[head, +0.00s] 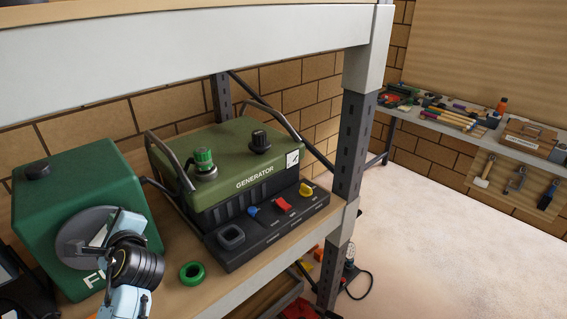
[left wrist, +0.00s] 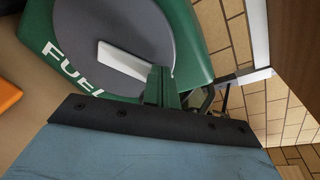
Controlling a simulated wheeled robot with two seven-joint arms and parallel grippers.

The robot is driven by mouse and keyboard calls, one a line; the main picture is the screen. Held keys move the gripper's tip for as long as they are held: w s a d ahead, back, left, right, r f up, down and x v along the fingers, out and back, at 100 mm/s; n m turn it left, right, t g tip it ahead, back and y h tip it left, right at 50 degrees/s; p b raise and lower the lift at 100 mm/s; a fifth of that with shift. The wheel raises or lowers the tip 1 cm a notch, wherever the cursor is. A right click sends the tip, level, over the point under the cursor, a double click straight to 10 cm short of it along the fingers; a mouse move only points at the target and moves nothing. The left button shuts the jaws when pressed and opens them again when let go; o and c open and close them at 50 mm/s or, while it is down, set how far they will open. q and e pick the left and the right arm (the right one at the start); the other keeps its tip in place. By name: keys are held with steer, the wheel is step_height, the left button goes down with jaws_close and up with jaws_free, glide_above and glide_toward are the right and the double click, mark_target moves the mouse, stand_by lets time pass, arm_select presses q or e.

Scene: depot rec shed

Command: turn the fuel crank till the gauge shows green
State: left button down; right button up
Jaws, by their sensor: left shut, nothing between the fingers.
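The green fuel tank (head: 45,190) stands at the left of the shelf, with a black cap on top. A round grey disc (head: 72,243) is on its front. The disc fills much of the left wrist view (left wrist: 95,30), with a pale wedge (left wrist: 122,60) on it beside the letters FUEL. I cannot tell whether this wedge is the gauge. My left gripper (head: 122,228) is in front of the disc, shut and empty. Its fingertips (left wrist: 160,80) overlap the disc's lower edge; contact is unclear. I cannot make out the crank handle. My right gripper is not in view.
A green generator (head: 232,150) with knobs and a black switch panel stands right of the tank. A green ring (head: 192,273) lies on the shelf (head: 175,232) between them. A grey shelf post (head: 352,140) rises at the right, and a beam crosses above.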

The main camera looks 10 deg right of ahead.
arm_select(q)
steer(key=shift+w+d+f+b, duration=0.25)
steer(key=shift+d+f+b, duration=0.15)
steer(key=shift+f+b, duration=0.2)
steer(key=shift+w+d+f, duration=0.1)
steer(key=shift+d+f, duration=0.1)
steer(key=shift+f, duration=0.1)
steer(key=shift+r, duration=0.1)
steer(key=shift+w+d+f+b, duration=0.2)
steer(key=shift+f+b, duration=0.2)
steer(key=shift+f, duration=0.15)
steer(key=shift+w+d+f+b, duration=0.1)
steer(key=shift+d+f+b, duration=0.1)
steer(key=shift+f+b, duration=0.25)
